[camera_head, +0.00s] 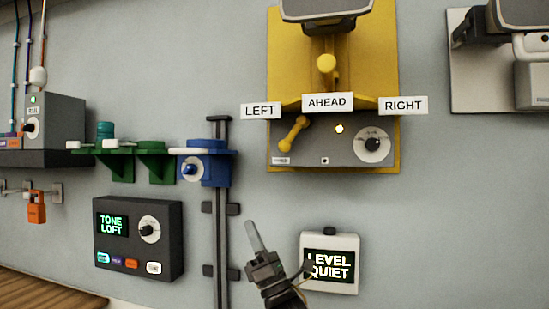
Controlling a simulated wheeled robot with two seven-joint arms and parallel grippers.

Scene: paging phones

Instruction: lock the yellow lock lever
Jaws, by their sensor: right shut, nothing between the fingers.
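The yellow lock lever (294,133) is a short yellow handle on the grey front panel (325,152) of the yellow wall unit. It tilts, with its upper end to the right and its lower end to the left. A lit lamp (339,128) is to its right. My right gripper (252,228) is below and left of the lever, apart from it, pointing up in front of the wall. Its fingers are together and hold nothing. My left gripper is out of view.
Signs reading LEFT (261,111), AHEAD (327,103) and RIGHT (403,105) stick out above the panel. A LEVEL QUIET display box (345,240) is right of my gripper. A dark rail (220,215) and blue bracket (215,170) are left. Bare wall lies between gripper and lever.

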